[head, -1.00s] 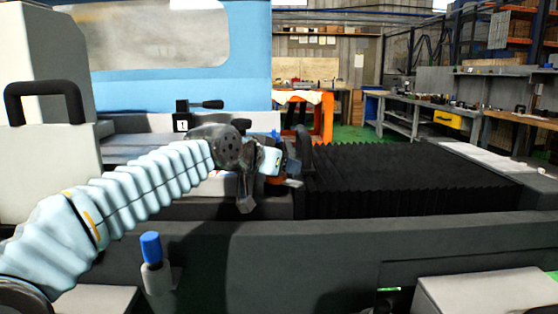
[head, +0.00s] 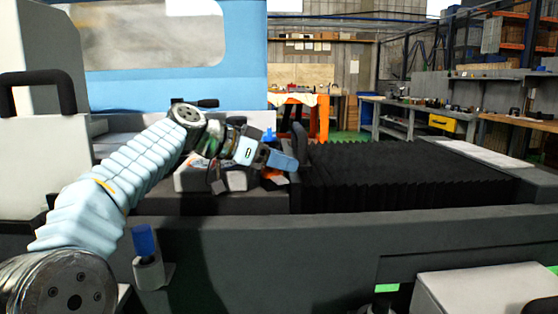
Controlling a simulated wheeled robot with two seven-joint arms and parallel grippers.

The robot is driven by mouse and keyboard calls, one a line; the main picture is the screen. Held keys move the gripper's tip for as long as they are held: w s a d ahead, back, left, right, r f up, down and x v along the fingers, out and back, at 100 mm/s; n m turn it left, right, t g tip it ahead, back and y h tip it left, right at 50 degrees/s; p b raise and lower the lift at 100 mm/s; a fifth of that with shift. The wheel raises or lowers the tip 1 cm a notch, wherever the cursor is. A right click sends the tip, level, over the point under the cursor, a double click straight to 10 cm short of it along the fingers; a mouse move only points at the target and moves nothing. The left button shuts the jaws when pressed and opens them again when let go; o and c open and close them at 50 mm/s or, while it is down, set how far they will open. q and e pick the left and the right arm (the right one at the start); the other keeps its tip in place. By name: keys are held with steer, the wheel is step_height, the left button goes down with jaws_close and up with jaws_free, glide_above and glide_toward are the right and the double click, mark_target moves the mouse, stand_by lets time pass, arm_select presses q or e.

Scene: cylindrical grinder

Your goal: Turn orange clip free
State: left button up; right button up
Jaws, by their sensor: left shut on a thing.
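The orange clip (head: 272,175) shows as a small orange patch at the middle of the machine, just below and partly behind my left gripper. My left gripper (head: 281,160) reaches in from the left, its blue fingers pointing right and slightly down. It is shut on the clip; the contact itself is mostly hidden by the fingers. My right gripper is not in view.
A black pleated cover (head: 400,175) lies right of the gripper. A grey front rail (head: 300,245) runs across the near side. A blue-capped post (head: 144,241) stands below my left arm. A black handle (head: 38,78) is at the far left.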

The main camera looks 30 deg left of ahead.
arm_select(q)
steer(key=shift+f, duration=0.1)
steer(key=o, duration=1)
steer(key=shift+s, duration=0.1)
steer(key=p+v, duration=0.1)
steer(key=v, duration=1.2)
steer(key=shift+s+a, duration=0.2)
steer(key=shift+a, duration=0.05)
steer(key=shift+c, duration=0.6)
